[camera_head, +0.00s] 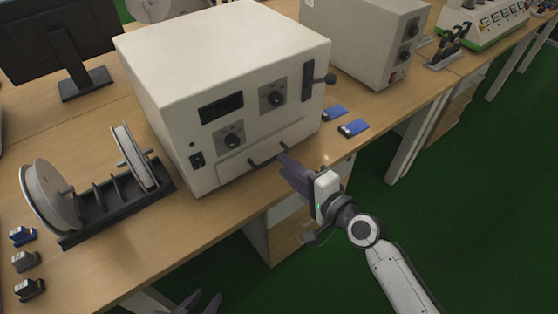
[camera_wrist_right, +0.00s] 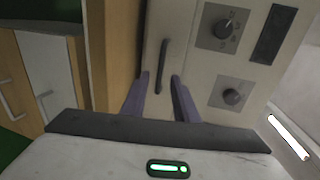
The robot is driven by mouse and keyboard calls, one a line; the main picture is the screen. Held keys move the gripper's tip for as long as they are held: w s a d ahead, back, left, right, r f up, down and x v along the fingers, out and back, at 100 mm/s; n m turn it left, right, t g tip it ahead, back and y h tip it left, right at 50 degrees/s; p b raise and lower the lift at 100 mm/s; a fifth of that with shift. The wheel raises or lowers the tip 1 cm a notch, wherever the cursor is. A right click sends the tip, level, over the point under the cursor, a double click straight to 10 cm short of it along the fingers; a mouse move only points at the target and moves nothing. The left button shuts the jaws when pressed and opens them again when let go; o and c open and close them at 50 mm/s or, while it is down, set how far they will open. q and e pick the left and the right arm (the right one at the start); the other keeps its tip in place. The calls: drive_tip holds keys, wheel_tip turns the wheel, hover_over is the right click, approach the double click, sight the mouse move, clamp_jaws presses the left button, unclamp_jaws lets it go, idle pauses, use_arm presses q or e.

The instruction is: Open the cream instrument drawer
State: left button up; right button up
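The cream instrument (camera_head: 222,95) stands on the wooden bench. Its drawer (camera_head: 230,172) is the low front panel with a dark bar handle (camera_head: 267,156), and it looks shut. My right gripper (camera_head: 288,166) is at the right end of the handle in the head view. In the right wrist view its purple fingers (camera_wrist_right: 160,98) are open, with the handle (camera_wrist_right: 161,66) ahead, lined up with the gap between them. The gap looks empty. My left gripper (camera_head: 202,303) shows only its fingertips at the bottom edge, apart and empty, away from the drawer.
A spool rack (camera_head: 115,205) stands left of the instrument. Blue items (camera_head: 353,127) lie on the bench to its right, near a second cream box (camera_head: 365,35). Under-bench drawers (camera_head: 285,235) lie below the bench edge. Small connectors (camera_head: 25,261) sit at far left.

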drive_tip(key=shift+x, duration=2)
drive_tip(key=shift+s, duration=0.1)
clamp_jaws()
drive_tip(key=shift+f, duration=0.1)
